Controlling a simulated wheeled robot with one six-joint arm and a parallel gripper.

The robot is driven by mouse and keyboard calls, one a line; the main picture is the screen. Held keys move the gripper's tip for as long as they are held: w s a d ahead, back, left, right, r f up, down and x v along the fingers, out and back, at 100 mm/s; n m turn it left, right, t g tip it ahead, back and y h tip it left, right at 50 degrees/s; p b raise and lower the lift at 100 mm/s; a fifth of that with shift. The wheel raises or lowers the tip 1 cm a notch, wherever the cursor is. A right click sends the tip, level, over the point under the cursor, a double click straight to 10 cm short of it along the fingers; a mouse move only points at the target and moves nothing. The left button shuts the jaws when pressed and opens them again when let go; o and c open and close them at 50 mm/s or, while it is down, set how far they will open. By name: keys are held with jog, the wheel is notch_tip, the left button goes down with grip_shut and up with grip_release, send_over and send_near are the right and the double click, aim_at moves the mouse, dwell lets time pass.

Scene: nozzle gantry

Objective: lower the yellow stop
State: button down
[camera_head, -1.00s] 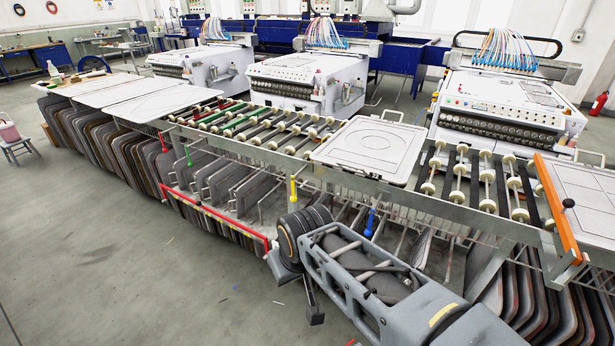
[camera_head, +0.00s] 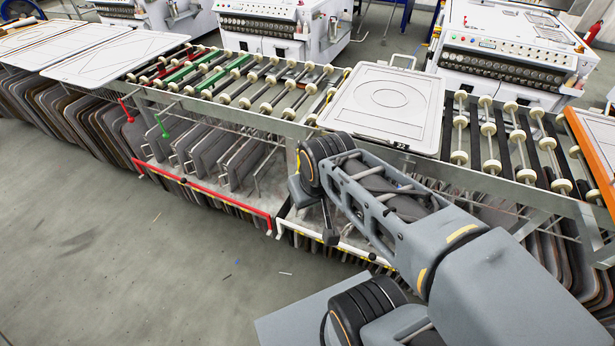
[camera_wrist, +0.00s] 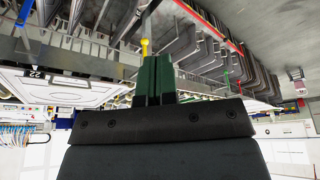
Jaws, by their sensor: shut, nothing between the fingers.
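The yellow stop (camera_wrist: 145,46) shows in the wrist view as a small yellow knob on a post, just beyond my fingertips and slightly left of them. My gripper (camera_wrist: 155,64) has green fingers pressed together with nothing between them. The fingertips overlap the lower part of the stop in the picture; I cannot tell whether they touch it. In the head view my arm covers the place of the stop, and the fingertips cannot be made out there.
A red stop (camera_head: 126,110) and a green stop (camera_head: 162,127) stand left along the roller conveyor (camera_head: 265,90). A blue stop (camera_wrist: 25,12) is at the wrist view's corner. A white panel (camera_head: 385,105) lies on the rollers behind my arm. The floor (camera_head: 130,240) at left is clear.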

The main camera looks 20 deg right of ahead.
jog(key=w+d+f+n+t+h+b, duration=0.1)
jog(key=w+d+f+n+t+b, duration=0.4)
jog(key=w+d+f+n+b, duration=0.35)
jog(key=w+d+f+n+t+b, duration=0.4)
jog(key=w+d+f+n+b, duration=0.15)
jog(key=w+d, duration=0.55)
notch_tip(320, 180, down, 13)
jog(key=s+n+y+b, duration=0.2)
jog(key=n+y+b, duration=0.4)
jog(key=n+y, duration=0.3)
jog(key=shift+n+t+b, duration=0.3)
jog(key=shift+n, duration=0.5)
jog(key=shift+w+a, duration=0.1)
jog(key=shift+a, duration=0.05)
jog(key=b+x, duration=0.1)
jog(key=x, duration=1.2)
jog(key=shift+w+a, duration=0.25)
jog(key=shift+w, duration=0.05)
jog(key=shift+f+b, duration=0.15)
jog(key=shift+b, duration=0.35)
